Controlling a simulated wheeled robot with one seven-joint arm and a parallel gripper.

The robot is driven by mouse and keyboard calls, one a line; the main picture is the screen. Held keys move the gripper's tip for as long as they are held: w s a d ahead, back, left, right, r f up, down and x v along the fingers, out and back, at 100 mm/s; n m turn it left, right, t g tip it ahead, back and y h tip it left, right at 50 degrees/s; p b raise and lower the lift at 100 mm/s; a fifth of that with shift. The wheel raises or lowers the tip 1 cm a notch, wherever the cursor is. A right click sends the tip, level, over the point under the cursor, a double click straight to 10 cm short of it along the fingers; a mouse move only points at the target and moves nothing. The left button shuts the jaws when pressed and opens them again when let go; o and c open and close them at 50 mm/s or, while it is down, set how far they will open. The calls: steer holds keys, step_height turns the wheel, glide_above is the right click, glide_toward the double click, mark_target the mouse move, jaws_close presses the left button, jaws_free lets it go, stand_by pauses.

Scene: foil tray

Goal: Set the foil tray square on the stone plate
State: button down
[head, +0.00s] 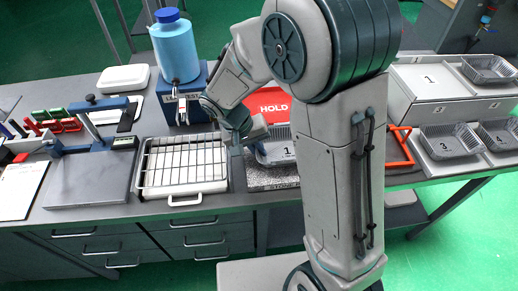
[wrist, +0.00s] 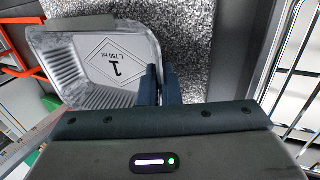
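The foil tray (head: 262,158), with a "1" label on its floor, is at the stone plate (head: 262,181) in the head view, partly hidden by my arm. In the wrist view the tray (wrist: 88,88) lies over the speckled plate (wrist: 190,45), towards its left side, and bare stone shows on the right. My gripper (wrist: 160,85) has its two blue fingers close together at the tray's right wall, with the rim between them. Whether the tray touches the stone or hangs just above it, I cannot tell.
A wire rack (head: 185,160) stands left of the plate, and a red HOLD sign (head: 268,103) is behind it. An orange frame (head: 402,145) is to the right. More foil trays (head: 450,141) sit in numbered places further right. A blue bottle (head: 175,48) stands behind the rack.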

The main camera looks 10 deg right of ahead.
steer(key=shift+f, duration=0.25)
stand_by(0.6)
steer(key=c, duration=1.6)
jaws_free()
steer(key=shift+o, duration=0.2)
steer(key=v, duration=1.4)
steer(key=shift+b, duration=0.35)
steer(key=shift+d, duration=0.25)
